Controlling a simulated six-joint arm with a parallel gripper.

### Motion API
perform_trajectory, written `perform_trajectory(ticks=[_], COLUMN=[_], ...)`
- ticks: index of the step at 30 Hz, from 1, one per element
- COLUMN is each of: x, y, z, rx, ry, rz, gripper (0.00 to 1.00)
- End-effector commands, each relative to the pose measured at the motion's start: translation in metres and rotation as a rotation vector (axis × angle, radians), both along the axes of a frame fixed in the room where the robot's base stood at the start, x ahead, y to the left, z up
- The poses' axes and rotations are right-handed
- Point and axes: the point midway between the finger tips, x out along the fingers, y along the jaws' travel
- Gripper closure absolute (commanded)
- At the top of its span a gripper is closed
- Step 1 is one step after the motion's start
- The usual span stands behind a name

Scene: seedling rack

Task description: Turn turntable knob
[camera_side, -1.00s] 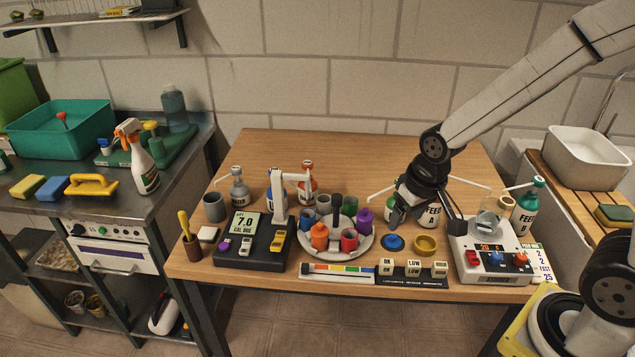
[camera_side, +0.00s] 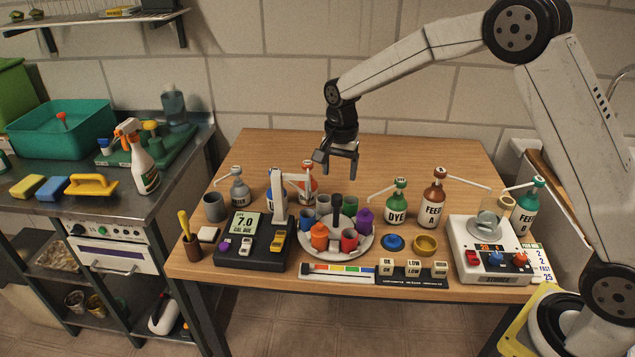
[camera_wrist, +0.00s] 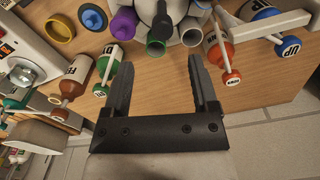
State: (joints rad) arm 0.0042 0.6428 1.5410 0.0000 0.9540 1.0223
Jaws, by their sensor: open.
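The white round turntable (camera_side: 362,248) stands on the wooden table and carries several coloured cups and bottles, among them an orange bottle (camera_side: 319,237), a red cup (camera_side: 349,240) and a purple bottle (camera_side: 364,221). Its dark upright knob (camera_side: 337,204) rises from the middle. My gripper (camera_side: 338,170) is open and empty, pointing down, above the knob in the side view, with a clear gap between them. In the wrist view my open fingers (camera_wrist: 158,70) have nothing between them. The turntable's cups show at the top edge there, partly cut off.
Dye (camera_side: 397,205) and feed (camera_side: 432,200) bottles with long spouts stand right of the turntable. A meter (camera_side: 257,245) with a white arm stands close on its left. A blue lid (camera_side: 393,243) and yellow dish (camera_side: 425,245) lie at right. The table's back is clear.

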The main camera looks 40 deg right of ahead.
Motion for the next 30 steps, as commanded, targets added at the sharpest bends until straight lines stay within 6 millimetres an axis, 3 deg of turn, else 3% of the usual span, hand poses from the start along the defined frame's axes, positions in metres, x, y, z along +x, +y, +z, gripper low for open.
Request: perform_trajectory(ticks=[14,30], x=[0.004,0.004], y=[0.0,0.0], z=[-0.008,-0.067], rx=[0.0,0.0], ry=[0.006,0.004], rz=[-0.022,-0.021], gripper=[0.24,0.24])
